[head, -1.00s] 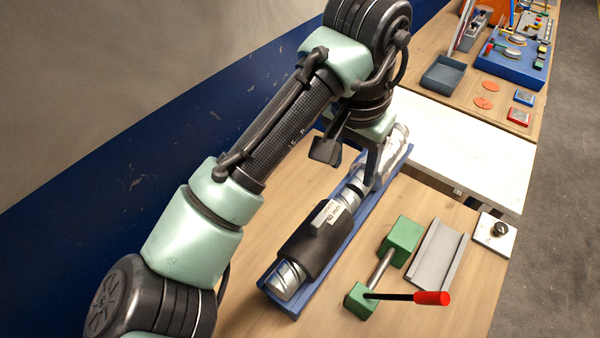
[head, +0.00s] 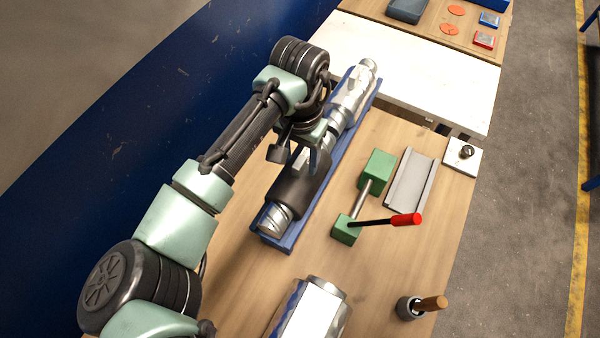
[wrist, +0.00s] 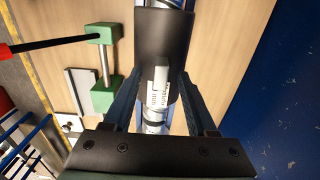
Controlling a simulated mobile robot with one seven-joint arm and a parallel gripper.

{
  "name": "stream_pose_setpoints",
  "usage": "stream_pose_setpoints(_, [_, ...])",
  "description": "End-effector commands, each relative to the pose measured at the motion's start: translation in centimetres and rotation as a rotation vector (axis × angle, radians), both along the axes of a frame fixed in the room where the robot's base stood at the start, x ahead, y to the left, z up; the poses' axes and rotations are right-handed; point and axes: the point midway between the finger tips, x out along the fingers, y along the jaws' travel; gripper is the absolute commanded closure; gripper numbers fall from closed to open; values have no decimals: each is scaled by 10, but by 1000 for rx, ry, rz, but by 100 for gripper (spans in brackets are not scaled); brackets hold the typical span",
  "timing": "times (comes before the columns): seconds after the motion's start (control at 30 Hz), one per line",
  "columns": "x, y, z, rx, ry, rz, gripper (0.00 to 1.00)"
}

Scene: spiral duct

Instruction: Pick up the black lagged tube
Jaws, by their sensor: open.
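The black lagged tube (head: 290,192) is a silver duct with a thick black sleeve, lying in a long blue trough (head: 271,238). Its silver near end sticks out of the sleeve. In the wrist view my gripper (wrist: 161,95) is open, one finger on each side of the sleeve's labelled end; contact cannot be told.
A foil-like silver length (head: 352,95) lies farther along the trough. To the right are a green clamp (head: 377,168) with a red-handled lever (head: 400,220) and a grey channel (head: 411,180). A silver piece (head: 312,310) and a wooden-handled tool (head: 430,304) are nearer.

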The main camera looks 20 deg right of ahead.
Motion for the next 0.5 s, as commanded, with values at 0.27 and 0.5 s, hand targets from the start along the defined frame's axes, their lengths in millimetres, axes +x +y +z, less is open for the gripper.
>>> stream_pose_setpoints(0.27, [0,0,-17,-1,-1,-2,43])
stream_pose_setpoints(0.5, [0,0,-16,-1,-1,-2,66])
